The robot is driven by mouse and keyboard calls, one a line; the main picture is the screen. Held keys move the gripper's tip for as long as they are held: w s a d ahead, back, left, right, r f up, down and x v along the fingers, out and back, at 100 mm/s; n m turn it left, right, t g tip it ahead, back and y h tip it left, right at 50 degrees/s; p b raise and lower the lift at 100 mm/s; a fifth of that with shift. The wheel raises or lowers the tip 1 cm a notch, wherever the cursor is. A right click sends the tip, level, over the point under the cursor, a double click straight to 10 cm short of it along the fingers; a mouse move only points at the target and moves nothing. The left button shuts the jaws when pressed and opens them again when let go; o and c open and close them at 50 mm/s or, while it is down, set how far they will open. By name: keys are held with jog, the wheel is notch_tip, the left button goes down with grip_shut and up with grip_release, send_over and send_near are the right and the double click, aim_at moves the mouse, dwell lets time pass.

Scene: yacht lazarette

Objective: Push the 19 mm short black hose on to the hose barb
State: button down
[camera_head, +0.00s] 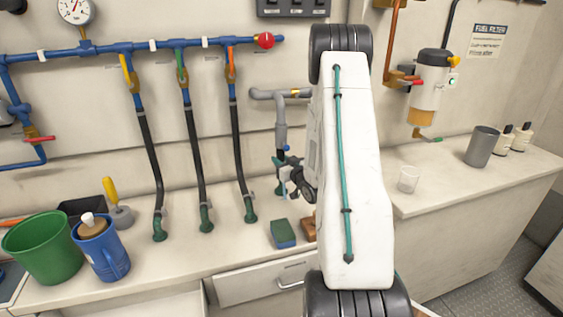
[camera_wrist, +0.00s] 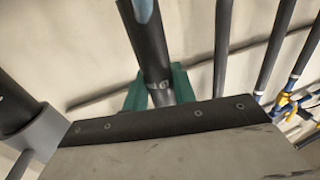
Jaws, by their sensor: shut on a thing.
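The short black hose (camera_wrist: 150,45) shows at the top middle of the wrist view, with a thin grey band (camera_wrist: 160,85) around it. My gripper (camera_wrist: 157,90) has its teal fingers on either side and is shut on the hose. A pale blue-grey patch shows at the hose's upper end; I cannot tell whether it is the bore or a fitting. In the head view my gripper (camera_head: 283,177) is partly hidden by my arm, below a grey pipe (camera_head: 281,112) that bends down from the wall. The hose barb is not clearly distinguishable, and contact with it cannot be judged.
Several long black hoses (camera_head: 198,160) run down to green fittings on the counter left of my gripper. A sponge (camera_head: 283,232) lies below it. A blue jug (camera_head: 102,248) and green bucket (camera_head: 43,248) stand left. A clear cup (camera_head: 408,179) stands on the right counter.

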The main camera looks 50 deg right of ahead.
jog(key=shift+s, duration=0.25)
dwell(0.7)
jog(key=shift+a+f, duration=0.1)
jog(key=shift+f, duration=2.05)
jog(key=c, duration=1.1)
grip_release()
jog(key=shift+o, duration=0.2)
